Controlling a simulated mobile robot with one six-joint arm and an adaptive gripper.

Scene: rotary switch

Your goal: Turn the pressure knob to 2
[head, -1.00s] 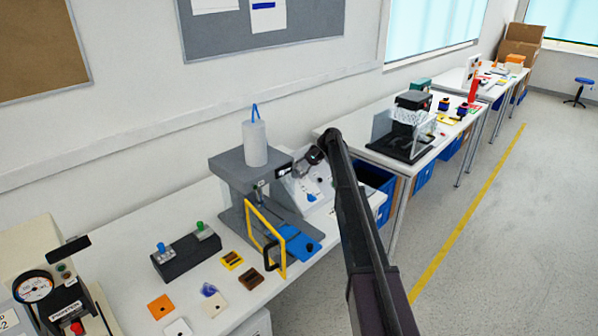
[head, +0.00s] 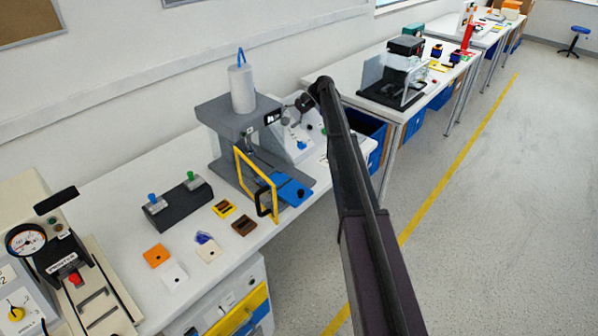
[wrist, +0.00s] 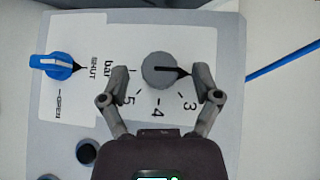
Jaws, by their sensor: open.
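The pressure knob (wrist: 159,70) is a round grey dial with a black pointer, on a white sloped panel marked "bar" with 3, 4 and 5. Its pointer aims to the right, beyond the 3, towards my right finger; any figure there is hidden by that finger. My gripper (wrist: 160,80) is open, with one finger on each side of the knob and visible gaps between. In the head view my gripper (head: 304,102) is at the grey control box (head: 301,145), and the pressure knob cannot be made out there.
A blue knob (wrist: 50,66) marked SHUT and OPEN sits left of the pressure knob. Dark round holes or buttons (wrist: 86,151) lie lower left. A grey press stand (head: 228,119) with a yellow frame (head: 254,184) stands beside the box. A blue cable (wrist: 284,62) runs at right.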

